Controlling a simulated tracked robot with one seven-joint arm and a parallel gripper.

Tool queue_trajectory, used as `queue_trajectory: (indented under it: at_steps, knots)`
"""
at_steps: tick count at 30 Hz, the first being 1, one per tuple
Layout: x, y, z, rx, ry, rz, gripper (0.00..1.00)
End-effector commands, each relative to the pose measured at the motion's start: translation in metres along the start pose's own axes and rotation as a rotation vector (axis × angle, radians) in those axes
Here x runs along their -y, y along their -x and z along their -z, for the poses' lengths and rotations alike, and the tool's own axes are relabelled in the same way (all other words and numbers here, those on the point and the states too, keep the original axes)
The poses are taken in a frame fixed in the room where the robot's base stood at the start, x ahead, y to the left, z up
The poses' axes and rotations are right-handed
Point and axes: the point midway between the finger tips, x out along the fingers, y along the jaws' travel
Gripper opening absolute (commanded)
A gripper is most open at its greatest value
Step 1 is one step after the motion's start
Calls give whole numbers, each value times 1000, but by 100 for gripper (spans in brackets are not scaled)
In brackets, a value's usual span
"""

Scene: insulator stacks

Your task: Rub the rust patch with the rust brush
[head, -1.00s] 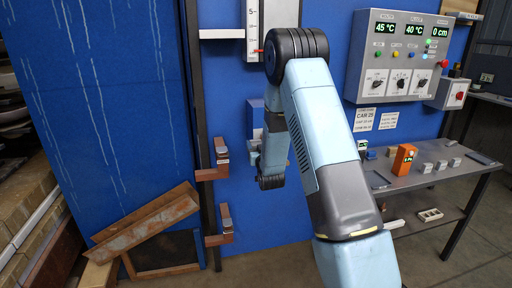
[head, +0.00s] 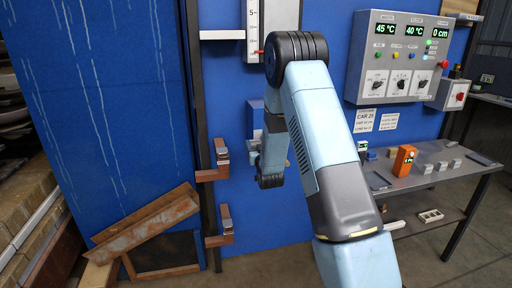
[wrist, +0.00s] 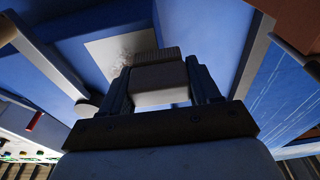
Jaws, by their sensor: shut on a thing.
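In the wrist view my gripper (wrist: 160,70) is shut on the rust brush, a pale block (wrist: 158,77) with a brown bristle strip (wrist: 157,55) along its far edge. The bristles overlap the edge of a pale square plate (wrist: 105,52) on a blue surface. A dark, speckled rust patch (wrist: 129,57) shows on this plate, just left of the bristles. I cannot tell whether the bristles touch it. In the head view my arm hides the fingers, the brush and the patch.
Two rusty brackets (head: 212,174) (head: 220,238) stick out from a dark post, left of my arm. Rusty angle iron (head: 145,228) leans at the lower left. A control box (head: 402,57) hangs above a grey bench (head: 430,180) with an orange device (head: 403,160) at the right.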

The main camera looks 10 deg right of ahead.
Motion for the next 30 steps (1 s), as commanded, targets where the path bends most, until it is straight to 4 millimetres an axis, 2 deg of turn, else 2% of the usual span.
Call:
queue_trajectory:
  at_steps: [17, 30]
  knots:
    - [-1, -7, -1, -1, 0, 1, 37]
    - [-29, -5, 0, -1, 1, -1, 37]
